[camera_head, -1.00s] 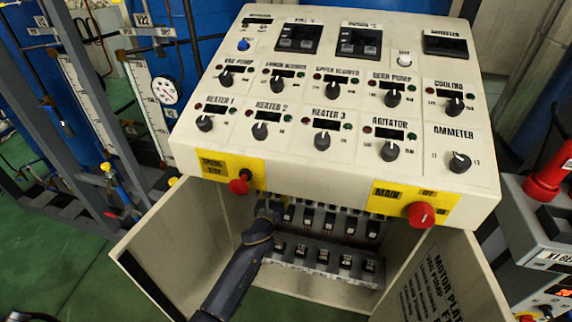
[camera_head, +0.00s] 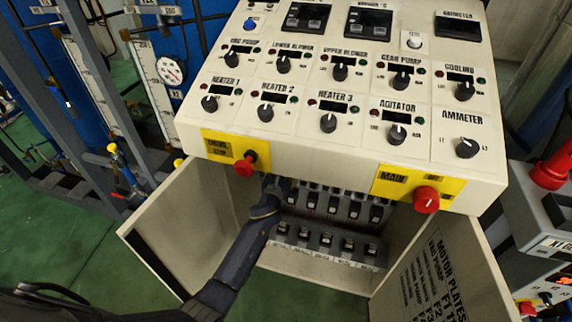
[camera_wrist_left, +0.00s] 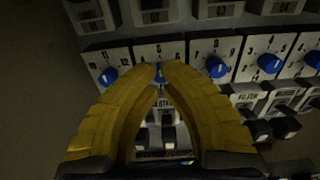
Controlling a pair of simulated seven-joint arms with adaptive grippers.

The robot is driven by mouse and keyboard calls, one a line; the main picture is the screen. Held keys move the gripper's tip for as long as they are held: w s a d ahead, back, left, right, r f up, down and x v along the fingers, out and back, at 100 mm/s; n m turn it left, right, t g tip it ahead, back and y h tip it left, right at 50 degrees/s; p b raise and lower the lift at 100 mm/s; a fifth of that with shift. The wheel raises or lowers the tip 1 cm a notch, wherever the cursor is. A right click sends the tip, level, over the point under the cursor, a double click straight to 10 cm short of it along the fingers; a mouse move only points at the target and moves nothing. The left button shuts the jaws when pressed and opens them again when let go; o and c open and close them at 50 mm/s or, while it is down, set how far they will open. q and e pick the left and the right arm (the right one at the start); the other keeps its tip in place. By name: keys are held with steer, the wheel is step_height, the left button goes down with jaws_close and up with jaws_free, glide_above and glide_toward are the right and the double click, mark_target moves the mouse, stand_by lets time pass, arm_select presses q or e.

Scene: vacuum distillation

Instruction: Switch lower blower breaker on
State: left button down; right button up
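The open cabinet below the control panel holds an upper row of breakers (camera_head: 334,207) and a lower row of black switches (camera_head: 325,240). Their labels are too small to read in the head view, so I cannot tell which is the lower blower breaker. My left gripper (camera_wrist_left: 161,66) reaches into the cabinet at the left end of the upper row, where my own arm hides part of it. In the left wrist view its yellow fingertips nearly meet, with a blue dial (camera_wrist_left: 160,75) just behind them. Black switches (camera_wrist_left: 168,136) show between the fingers. My right gripper is not in view.
The control panel (camera_head: 350,120) overhangs the cabinet, with a red knob (camera_head: 245,163) and a red MAIN knob (camera_head: 426,199) on its front edge. The cabinet doors stand open at left (camera_head: 180,225) and right (camera_head: 440,265). More blue dials (camera_wrist_left: 217,67) line the row.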

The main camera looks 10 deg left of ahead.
arm_select(q)
steer(key=w, duration=0.7)
steer(key=shift+w+d, duration=0.25)
steer(key=shift+s+a+r, duration=0.1)
steer(key=shift+s+r, duration=0.15)
steer(key=shift+r, duration=0.35)
steer(key=shift+s+d+r, duration=0.1)
steer(key=shift+s+r, duration=0.1)
steer(key=shift+r, duration=0.4)
steer(key=shift+s+a+r, duration=0.1)
steer(key=shift+s+r, duration=0.15)
steer(key=shift+r, duration=0.35)
steer(key=shift+a, duration=0.1)
